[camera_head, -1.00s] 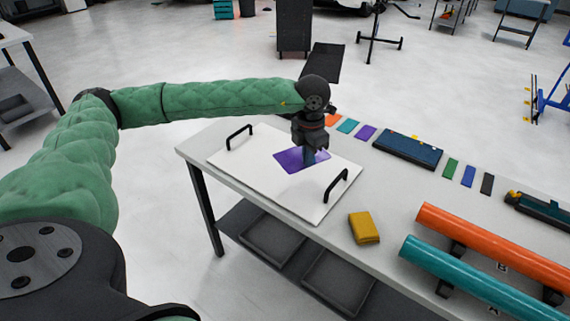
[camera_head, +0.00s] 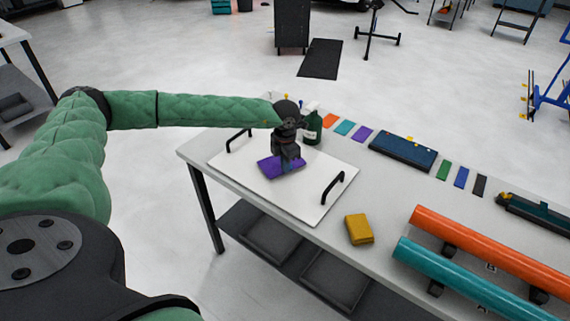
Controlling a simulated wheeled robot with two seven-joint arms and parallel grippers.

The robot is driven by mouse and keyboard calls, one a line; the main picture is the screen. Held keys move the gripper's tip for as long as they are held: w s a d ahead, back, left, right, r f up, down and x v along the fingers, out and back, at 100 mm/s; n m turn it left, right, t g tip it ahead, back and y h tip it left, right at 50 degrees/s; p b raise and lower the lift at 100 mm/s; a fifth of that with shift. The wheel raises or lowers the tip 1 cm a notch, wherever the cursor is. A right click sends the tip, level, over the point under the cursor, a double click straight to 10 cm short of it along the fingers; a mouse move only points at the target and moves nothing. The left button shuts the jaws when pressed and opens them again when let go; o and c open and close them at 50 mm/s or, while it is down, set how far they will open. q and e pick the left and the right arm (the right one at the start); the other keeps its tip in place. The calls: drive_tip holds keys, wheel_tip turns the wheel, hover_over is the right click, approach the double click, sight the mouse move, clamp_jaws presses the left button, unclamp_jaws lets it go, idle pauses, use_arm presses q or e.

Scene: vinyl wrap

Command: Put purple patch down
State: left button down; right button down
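The purple patch (camera_head: 276,171) is over the middle of the white board (camera_head: 295,205) with two black handles, on the table. My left gripper (camera_head: 288,163) points down at the patch, its fingertips at the patch's upper right part. It appears shut on the patch, which has moved along with it; the fingertips are small and partly hidden. I cannot tell whether the patch touches the board or hovers just above it. My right gripper is not in view.
A dark green bottle (camera_head: 312,128) stands behind the board. A yellow block (camera_head: 359,229) lies right of it. Orange (camera_head: 490,245) and teal (camera_head: 470,278) rolls lie at the front right. Colour swatches (camera_head: 345,128) and a blue case (camera_head: 403,152) line the back edge.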

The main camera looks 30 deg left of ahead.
use_arm(q)
drive_tip(key=shift+f, duration=0.55)
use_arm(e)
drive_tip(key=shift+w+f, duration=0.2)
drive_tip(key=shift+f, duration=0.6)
use_arm(q)
drive_tip(key=shift+f, duration=0.1)
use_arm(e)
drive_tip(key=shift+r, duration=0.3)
use_arm(q)
drive_tip(key=c, duration=1.6)
unclamp_jaws()
drive_tip(key=shift+c, duration=0.2)
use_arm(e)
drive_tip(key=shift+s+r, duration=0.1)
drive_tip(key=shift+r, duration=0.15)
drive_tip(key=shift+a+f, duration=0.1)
